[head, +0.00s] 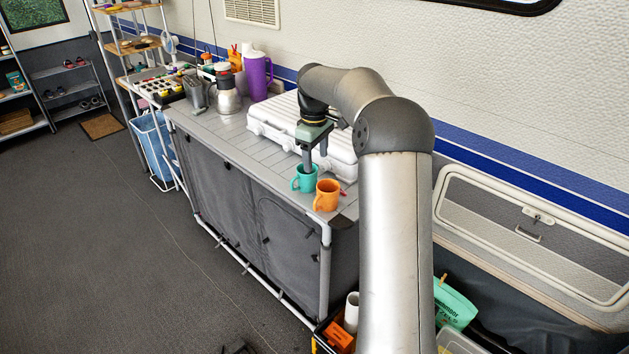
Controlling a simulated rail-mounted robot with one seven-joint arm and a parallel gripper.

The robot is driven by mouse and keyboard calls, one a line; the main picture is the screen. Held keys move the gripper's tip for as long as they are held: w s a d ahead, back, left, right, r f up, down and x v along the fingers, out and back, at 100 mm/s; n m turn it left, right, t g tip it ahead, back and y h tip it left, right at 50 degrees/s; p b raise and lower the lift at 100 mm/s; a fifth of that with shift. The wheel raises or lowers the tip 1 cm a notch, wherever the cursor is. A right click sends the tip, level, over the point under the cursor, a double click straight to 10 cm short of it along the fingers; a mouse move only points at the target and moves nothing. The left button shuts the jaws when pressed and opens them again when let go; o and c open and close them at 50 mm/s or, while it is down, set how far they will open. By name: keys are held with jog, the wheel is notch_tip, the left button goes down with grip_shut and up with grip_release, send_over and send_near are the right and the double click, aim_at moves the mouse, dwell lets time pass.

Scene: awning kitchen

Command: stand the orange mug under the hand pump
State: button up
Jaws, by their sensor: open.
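My gripper (313,160) points down over the teal mug, open. One finger reaches down to the teal mug's rim; I cannot tell whether it is inside or behind it. The gripper is not on the orange mug. I cannot make out a hand pump for certain; my arm hides part of the counter's right end.
A white case (270,124) lies on the counter behind my gripper. A silver pot (228,98) and a purple pitcher (258,76) stand at the far end. The counter's front left stretch is clear.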

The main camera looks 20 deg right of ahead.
jog(key=s+a+m, duration=0.1)
jog(key=s+a, duration=0.4)
jog(key=s, duration=0.3)
jog(key=s+a+m, duration=0.1)
jog(key=s+a, duration=0.5)
jog(key=s, duration=0.3)
jog(key=s+a+r+m, duration=0.1)
jog(key=s+a+m, duration=0.1)
jog(key=s+a, duration=0.3)
jog(key=s, duration=0.3)
jog(key=shift+s+a+h, duration=0.25)
jog(key=shift+s+h, duration=0.05)
jog(key=s+f, duration=0.1)
jog(key=s, duration=0.3)
jog(key=s+a+f+m, duration=0.1)
jog(key=s+f, duration=0.1)
jog(key=s, duration=0.1)
jog(key=s+a+f+m+y, duration=0.1)
jog(key=s, duration=0.3)
jog(key=shift+s+a+f, duration=0.1)
jog(key=shift+s+f, duration=0.2)
jog(key=c, duration=0.5)
jog(key=shift+c, duration=0.2)
